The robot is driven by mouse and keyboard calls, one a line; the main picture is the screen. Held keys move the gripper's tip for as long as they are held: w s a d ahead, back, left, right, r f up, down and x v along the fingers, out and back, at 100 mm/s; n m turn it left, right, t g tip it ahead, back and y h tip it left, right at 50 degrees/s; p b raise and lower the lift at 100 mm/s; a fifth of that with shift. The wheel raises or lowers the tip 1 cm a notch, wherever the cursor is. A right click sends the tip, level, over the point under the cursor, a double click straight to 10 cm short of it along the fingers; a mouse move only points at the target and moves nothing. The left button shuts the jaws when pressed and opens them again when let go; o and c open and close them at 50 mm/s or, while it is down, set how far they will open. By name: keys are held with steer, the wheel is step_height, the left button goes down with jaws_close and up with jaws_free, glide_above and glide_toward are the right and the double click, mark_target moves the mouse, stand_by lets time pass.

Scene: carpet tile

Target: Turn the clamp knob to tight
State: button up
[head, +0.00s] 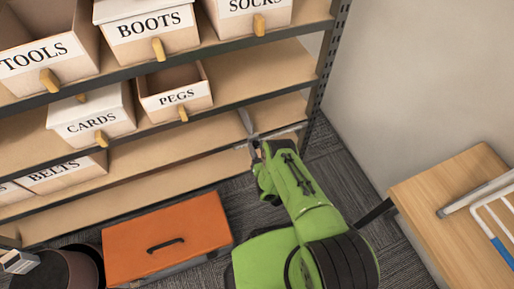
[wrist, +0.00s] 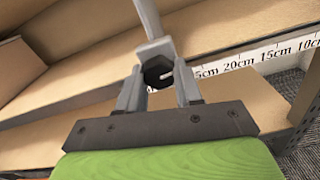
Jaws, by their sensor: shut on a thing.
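The clamp knob (wrist: 157,71) is a small dark knob with a pale mark on its face, below a grey clamp bar (wrist: 149,18) at the shelf edge in the wrist view. My gripper (wrist: 159,84) has one grey finger on each side of the knob and is shut on it. In the head view my gripper (head: 254,152) reaches the front edge of a lower shelf, at the grey clamp bar (head: 246,122). The knob is too small and too hidden to make out there. I cannot tell which setting the pale mark points to.
A shelf rack (head: 290,72) holds labelled bins, including a PEGS bin (head: 175,92) and a CARDS bin (head: 92,115). An orange toolbox (head: 168,232) stands on the carpet before it. A wooden table (head: 455,205) is at right. A ruler strip (wrist: 240,64) runs along a shelf edge.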

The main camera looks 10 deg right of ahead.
steer(key=m+p, duration=0.2)
steer(key=m, duration=0.2)
steer(key=shift+r, duration=0.1)
steer(key=m+p, duration=0.1)
steer(key=m, duration=0.4)
steer(key=shift+a, duration=0.1)
steer(key=m, duration=0.4)
steer(key=shift+r+m+p, duration=0.1)
steer(key=shift+m+p, duration=0.3)
steer(key=shift+m, duration=1.7)
steer(key=shift+s, duration=0.1)
steer(key=o, duration=1)
steer(key=shift+o, duration=0.2)
